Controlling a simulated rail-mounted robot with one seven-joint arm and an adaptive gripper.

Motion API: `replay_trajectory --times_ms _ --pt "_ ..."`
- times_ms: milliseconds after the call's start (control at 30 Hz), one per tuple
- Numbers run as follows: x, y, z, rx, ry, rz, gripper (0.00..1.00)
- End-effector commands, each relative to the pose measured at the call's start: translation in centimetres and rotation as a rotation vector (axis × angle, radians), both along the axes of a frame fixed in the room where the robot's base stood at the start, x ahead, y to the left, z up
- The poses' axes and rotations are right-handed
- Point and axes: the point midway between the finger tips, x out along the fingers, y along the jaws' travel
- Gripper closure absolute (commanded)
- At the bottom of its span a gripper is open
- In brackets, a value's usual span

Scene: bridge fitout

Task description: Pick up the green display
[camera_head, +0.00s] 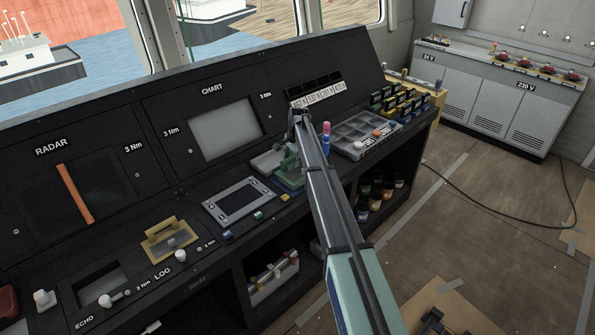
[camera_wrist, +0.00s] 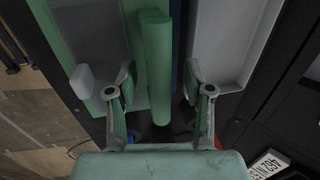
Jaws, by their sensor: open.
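The green display (camera_head: 289,183) lies on the console desk below the CHART panel, partly hidden behind my arm in the head view. In the wrist view its green frame (camera_wrist: 67,28) fills the upper left, with a raised green bar (camera_wrist: 153,65) along it. My gripper (camera_wrist: 159,82) is open, with one finger on each side of the bar and a visible gap on both sides. Whether the fingers touch the display is not clear. In the head view my gripper (camera_head: 291,152) points down over the display, largely covered by the arm.
A pale tray (camera_head: 266,161) lies close beside the display. A grey-framed display (camera_head: 239,201) and a brass-coloured one (camera_head: 171,240) lie further left. A compartmented grey tray (camera_head: 362,137) stands to the right, with coloured blocks (camera_head: 400,101) beyond. An orange bar (camera_head: 75,193) crosses the RADAR recess.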

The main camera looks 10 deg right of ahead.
Motion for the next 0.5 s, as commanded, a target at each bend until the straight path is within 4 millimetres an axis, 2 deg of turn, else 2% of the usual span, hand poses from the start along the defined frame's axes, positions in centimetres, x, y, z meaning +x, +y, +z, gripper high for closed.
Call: replay_trajectory --times_ms 167,200,333,500 --pt "0.0 0.0 -0.11 0.0 0.0 0.0 0.48" --pt "0.0 0.0 -0.11 0.0 0.0 0.0 0.52" --pt "0.0 -0.01 -0.09 0.0 0.0 0.0 0.98" --pt "0.01 -0.01 -0.02 0.001 -0.001 0.0 1.0"
